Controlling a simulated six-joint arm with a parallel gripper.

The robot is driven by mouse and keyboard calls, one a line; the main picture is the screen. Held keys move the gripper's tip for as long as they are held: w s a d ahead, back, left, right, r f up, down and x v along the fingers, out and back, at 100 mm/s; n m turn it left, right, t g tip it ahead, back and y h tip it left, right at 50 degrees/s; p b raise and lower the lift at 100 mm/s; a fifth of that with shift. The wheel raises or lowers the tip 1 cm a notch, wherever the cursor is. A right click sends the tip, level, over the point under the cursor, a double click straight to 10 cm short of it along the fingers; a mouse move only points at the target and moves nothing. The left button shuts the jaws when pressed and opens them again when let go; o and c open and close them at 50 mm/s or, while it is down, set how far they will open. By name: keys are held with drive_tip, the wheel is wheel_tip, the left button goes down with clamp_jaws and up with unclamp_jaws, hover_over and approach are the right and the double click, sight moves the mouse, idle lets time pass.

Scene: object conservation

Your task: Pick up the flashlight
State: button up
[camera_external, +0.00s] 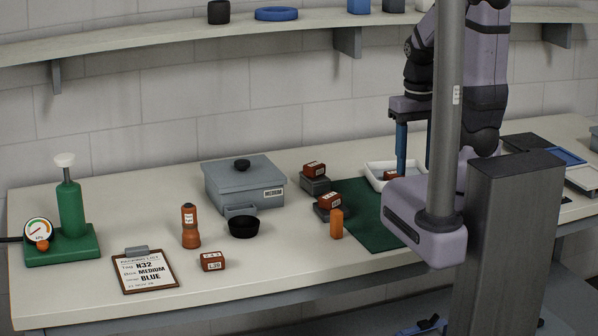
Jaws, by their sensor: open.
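An orange object shaped like a flashlight (190,228) stands upright on the table, left of centre, with a white label near its top and a wider lower end. My gripper (414,170) has two blue fingers spread apart, pointing down over the white tray, far to the right of the flashlight. My arm's column hides part of the right finger, and my gripper appears empty. A small reddish-brown block (391,175) lies in the tray near the left finger; I cannot tell whether they touch.
A grey lidded box (240,185), black bowl (243,228), labelled brown blocks (212,261) and orange cylinder (336,223) stand mid-table. A clipboard (146,271) and green pump (70,215) are left. The front edge is mostly clear.

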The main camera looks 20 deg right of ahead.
drive_tip(key=w+a+f+n+t+h+b, duration=0.25)
drive_tip(key=w+n+h+b, duration=0.25)
drive_tip(key=w+n+b, duration=0.55)
drive_tip(key=w+a+n+t+h+b, duration=0.1)
drive_tip(key=w+a+n+t+b, duration=0.3)
drive_tip(key=w+a+n+t, duration=0.55)
drive_tip(key=a+r+n+t+y+b, duration=0.2)
drive_tip(key=a+n+t+y+b, duration=0.15)
drive_tip(key=a+n, duration=1.15)
drive_tip(key=s+a+r+n+t+y+b, duration=0.1)
drive_tip(key=s+a+n+y+b, duration=0.2)
drive_tip(key=a, duration=0.7)
drive_tip(key=s+a+r+n+t+y, duration=0.1)
drive_tip(key=s+a+y, duration=0.3)
drive_tip(key=a, duration=0.6)
drive_tip(key=m+h, duration=0.1)
approach(190, 220)
drive_tip(key=w, duration=0.3)
drive_tip(key=shift+w+a, duration=0.15)
drive_tip(key=shift+a, duration=0.2)
drive_tip(key=w, duration=0.1)
drive_tip(key=w+p, duration=0.1)
drive_tip(key=w, duration=0.1)
drive_tip(key=w+a+p, duration=0.1)
drive_tip(key=w, duration=0.1)
drive_tip(key=shift+w+r, duration=0.1)
drive_tip(key=shift+w, duration=0.05)
drive_tip(key=shift+w+a+p, duration=0.1)
drive_tip(key=shift+w+p, duration=0.2)
drive_tip(key=shift+w, duration=0.45)
